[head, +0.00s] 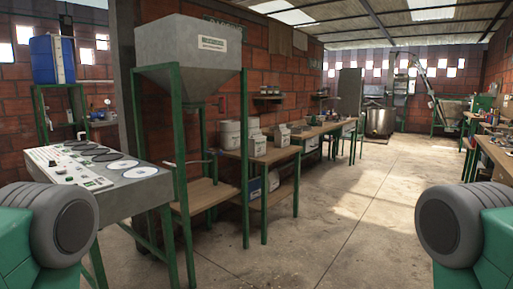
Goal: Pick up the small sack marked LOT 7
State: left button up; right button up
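I cannot make out a sack marked LOT 7. Several pale sack-like or box-like items stand on the long wooden bench (272,156) along the brick wall. One is a whitish stack (230,134) at the near end, another a pale item with a dark top (257,144), and a third a smaller one (281,135). Their marks are too small to read. Neither of my grippers is in view; only green and grey parts of my arms show at the lower left and lower right corners.
A grey hopper (190,62) on green legs and a control panel table (100,175) stand at the near left. A blue barrel (52,60) is behind. A cluttered workbench (495,152) lines the right. A steel tank (380,120) stands far back. The concrete floor (345,215) between is open.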

aim_at(256, 143)
jog(key=i+l+z, duration=0.2)
jog(key=i+z, duration=0.45)
jog(key=i, duration=1.6)
